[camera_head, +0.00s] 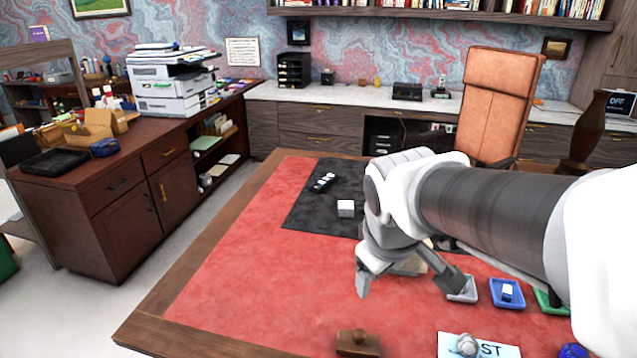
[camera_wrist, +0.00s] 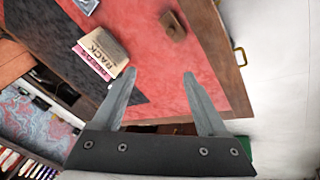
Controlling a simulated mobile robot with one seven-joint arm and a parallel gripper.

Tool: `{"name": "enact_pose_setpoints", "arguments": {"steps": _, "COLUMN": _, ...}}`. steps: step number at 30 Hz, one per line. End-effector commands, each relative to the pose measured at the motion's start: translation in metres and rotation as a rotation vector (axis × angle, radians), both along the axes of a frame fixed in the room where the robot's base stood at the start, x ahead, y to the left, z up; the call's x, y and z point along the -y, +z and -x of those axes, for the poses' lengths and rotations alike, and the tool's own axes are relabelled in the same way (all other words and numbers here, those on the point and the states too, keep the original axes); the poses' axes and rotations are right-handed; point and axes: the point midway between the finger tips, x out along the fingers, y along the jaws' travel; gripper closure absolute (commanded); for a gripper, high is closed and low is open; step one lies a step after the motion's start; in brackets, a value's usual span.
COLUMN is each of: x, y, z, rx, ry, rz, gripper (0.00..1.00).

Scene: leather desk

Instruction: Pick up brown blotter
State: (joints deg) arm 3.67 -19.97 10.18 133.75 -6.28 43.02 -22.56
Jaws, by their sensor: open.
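The brown blotter (camera_head: 357,343) is a small brown wooden block with a raised top. It sits on the red leather desk top (camera_head: 240,260) near the bottom edge of the head view. In the wrist view the blotter (camera_wrist: 173,25) lies beyond the fingertips, near the top, on the red surface close to the desk's wooden edge. My gripper (camera_head: 408,285) is open and empty, above the desk and farther back than the blotter. In the wrist view both fingers of my gripper (camera_wrist: 159,75) are spread, with only red surface between them.
Books (camera_wrist: 100,50) lie beside one finger in the wrist view. A white cube (camera_head: 346,208) and a dark object (camera_head: 324,182) sit on a black mat (camera_head: 305,213). Blue (camera_head: 507,307) and green trays and a lettered card (camera_head: 500,350) are right of the blotter. The desk's left is clear.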

Motion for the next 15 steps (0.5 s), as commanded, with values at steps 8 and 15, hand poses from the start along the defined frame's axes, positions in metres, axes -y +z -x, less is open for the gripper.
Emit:
{"name": "enact_pose_setpoints", "arguments": {"steps": 8, "x": -0.015, "y": -0.033, "z": -0.057, "rx": -0.124, "ry": 0.38, "rz": 0.148, "gripper": 0.24}}
{"name": "enact_pose_setpoints", "arguments": {"steps": 15, "x": -0.001, "y": -0.074, "z": -0.084, "rx": -0.288, "ry": 0.752, "rz": 0.229, "gripper": 0.24}}
